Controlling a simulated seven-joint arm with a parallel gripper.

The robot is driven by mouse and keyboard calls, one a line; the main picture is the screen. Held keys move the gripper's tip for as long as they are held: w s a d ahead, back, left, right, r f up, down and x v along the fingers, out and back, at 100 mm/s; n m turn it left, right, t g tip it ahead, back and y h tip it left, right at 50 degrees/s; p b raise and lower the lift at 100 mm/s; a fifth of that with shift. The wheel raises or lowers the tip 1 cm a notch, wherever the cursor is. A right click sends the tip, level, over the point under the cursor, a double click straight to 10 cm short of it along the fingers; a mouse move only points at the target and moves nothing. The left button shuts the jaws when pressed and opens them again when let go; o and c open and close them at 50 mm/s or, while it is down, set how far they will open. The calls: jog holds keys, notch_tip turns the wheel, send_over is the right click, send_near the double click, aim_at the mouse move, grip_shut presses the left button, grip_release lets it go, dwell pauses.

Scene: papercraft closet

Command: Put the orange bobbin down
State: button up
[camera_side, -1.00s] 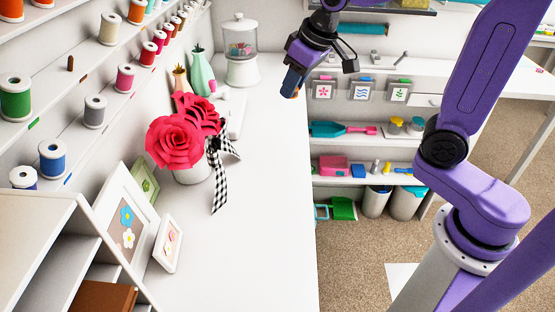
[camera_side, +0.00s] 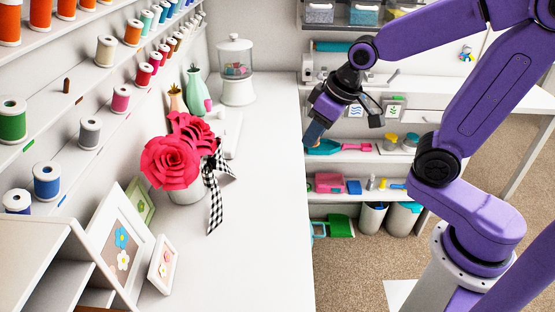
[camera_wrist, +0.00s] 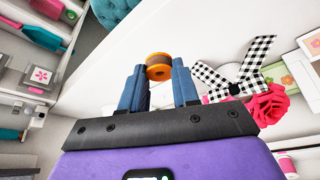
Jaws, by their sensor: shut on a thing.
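The orange bobbin (camera_wrist: 159,66) is held between the blue fingertips of my gripper (camera_wrist: 158,78) in the wrist view. My gripper is shut on its sides. In the side view, my gripper (camera_side: 311,138) points down and left at the right edge of the white tabletop (camera_side: 262,215). The bobbin is mostly hidden there behind the fingers. I cannot tell its exact height above the surface or whether it is over the table or just past the edge.
Red paper roses (camera_side: 170,163) with a checkered ribbon (camera_side: 217,185) stand left on the tabletop. Picture frames (camera_side: 120,245) stand at the front left, a glass jar (camera_side: 236,75) at the back. Spools (camera_side: 90,133) line the wall shelves. The tabletop's right half is clear.

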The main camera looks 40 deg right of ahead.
jog(key=w+f, duration=0.2)
jog(key=w, duration=0.3)
send_near(273, 165)
jog(key=shift+w+a+f, duration=0.2)
jog(key=shift+w+f, duration=0.25)
jog(key=shift+f, duration=0.05)
jog(key=shift+w+a+f, duration=0.1)
jog(key=shift+w+f, duration=0.6)
jog(key=shift+f, duration=1.6)
jog(key=shift+f, duration=0.1)
jog(key=o, duration=1)
